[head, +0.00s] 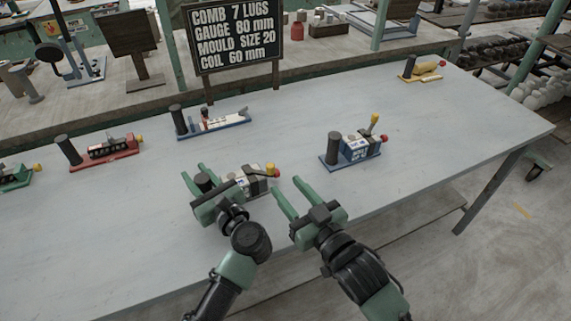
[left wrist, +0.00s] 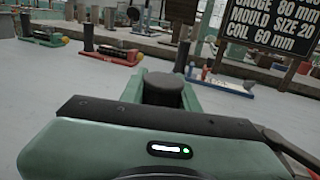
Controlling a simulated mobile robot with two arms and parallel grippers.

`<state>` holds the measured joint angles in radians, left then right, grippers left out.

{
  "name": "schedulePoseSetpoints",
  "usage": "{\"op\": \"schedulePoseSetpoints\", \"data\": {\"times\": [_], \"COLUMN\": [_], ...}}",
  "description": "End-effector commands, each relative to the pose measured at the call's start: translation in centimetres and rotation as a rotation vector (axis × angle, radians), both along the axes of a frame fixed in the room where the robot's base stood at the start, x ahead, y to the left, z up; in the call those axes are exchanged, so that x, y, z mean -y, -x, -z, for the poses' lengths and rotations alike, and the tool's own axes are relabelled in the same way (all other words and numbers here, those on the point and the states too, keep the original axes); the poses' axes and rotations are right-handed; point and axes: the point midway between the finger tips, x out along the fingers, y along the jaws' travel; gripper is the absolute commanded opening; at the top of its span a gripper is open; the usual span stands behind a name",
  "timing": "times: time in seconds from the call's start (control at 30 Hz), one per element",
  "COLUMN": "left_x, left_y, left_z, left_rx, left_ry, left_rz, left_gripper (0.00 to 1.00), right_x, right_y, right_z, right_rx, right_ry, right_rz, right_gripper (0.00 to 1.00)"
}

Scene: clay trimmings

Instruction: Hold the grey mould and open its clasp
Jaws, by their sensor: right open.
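The grey mould (head: 252,184) is at the front of the table, partly hidden behind my left gripper. It has a dark upright post, a pale body, and a yellow and a red knob (head: 275,171) at its right end. My left gripper (head: 193,170) has its fingers on either side of the post (left wrist: 163,90), which fills the gap in the left wrist view; it looks shut on it. My right gripper (head: 281,181) is open and empty, just right of the mould, near its knobs. The clasp's exact state is hard to make out.
A blue mould (head: 349,150) stands to the right, a yellow one (head: 422,70) at the far right corner. A blue-based one (head: 210,123), a red one (head: 103,150) and a green one (head: 15,177) are left. A sign (head: 233,35) stands behind the table.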

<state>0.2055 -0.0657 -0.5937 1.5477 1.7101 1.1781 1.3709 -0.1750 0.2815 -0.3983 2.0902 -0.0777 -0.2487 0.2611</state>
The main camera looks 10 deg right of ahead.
Motion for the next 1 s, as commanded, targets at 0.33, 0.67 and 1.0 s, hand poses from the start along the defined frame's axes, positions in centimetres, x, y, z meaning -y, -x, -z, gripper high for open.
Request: {"op": "schedulePoseSetpoints", "data": {"times": [0.33,0.67,1.0], "left_x": [0.0,1.9,4.0], "left_y": [0.0,2.9,6.2], "left_z": [0.0,0.1,0.0], "left_rx": [0.0,-0.002,0.0], "left_ry": [0.0,0.005,0.0], "left_rz": [0.0,0.002,0.0], "left_gripper": [0.55,0.55,0.55], "right_x": [0.0,0.0,0.0], "right_y": [0.0,0.0,0.0], "right_z": [0.0,0.0,0.0], "right_rx": [0.0,0.0,0.0], "right_ry": [0.0,0.0,0.0], "right_rz": [0.0,0.0,0.0], "right_gripper": [0.41,0.41,0.41]}}
